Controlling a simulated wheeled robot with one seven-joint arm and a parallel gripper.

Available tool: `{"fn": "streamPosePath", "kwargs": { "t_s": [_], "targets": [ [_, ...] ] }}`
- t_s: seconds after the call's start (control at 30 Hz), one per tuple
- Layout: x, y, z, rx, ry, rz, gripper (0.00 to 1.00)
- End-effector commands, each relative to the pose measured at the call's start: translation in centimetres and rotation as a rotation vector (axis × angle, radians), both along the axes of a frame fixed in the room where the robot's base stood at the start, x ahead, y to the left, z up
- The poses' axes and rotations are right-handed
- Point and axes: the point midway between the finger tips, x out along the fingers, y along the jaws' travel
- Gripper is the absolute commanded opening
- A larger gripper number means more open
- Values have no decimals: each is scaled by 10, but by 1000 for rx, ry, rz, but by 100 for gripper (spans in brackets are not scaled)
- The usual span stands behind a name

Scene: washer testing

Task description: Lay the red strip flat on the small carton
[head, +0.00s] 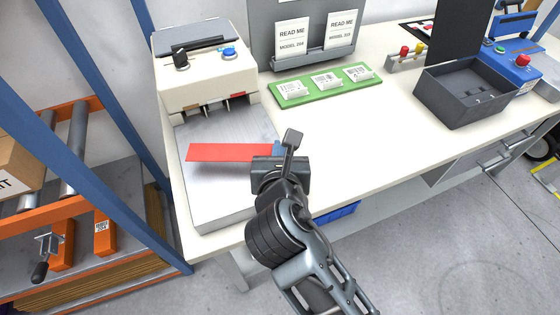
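The red strip (228,152) runs left to right over the flat metal plate in front of the cream machine. A small blue piece (278,147) shows at its right end. My gripper (268,161) is at that right end and partly covers it. The fingertips are hidden, so I cannot tell whether they are shut on the strip or whether the strip touches the plate. A brown carton (14,168), cut off by the left edge, stands on the orange roller rack; I cannot tell whether it is the small carton. No other carton shows clearly.
The metal plate (215,195) lies on the white table (355,145), below the cream machine (205,75). A green board (325,85) with several labelled pieces and a dark grey bin (475,92) stand right. Blue posts (135,125) separate the table from the rack.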

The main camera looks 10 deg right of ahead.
Motion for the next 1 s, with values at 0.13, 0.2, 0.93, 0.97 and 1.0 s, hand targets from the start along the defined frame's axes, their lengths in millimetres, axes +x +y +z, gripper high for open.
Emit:
{"fn": "streamPosePath", "kwargs": {
  "t_s": [0.13,0.2,0.93,0.97,1.0],
  "targets": [
    [1,1,-9,-1,2,-1,0],
    [1,1,-18,-2,2,1,0],
    [1,0,-44,1,0,0,17],
    [1,0,-44,0,0,0,20],
    [1,0,-44,0,0,0,24]
  ]
}}
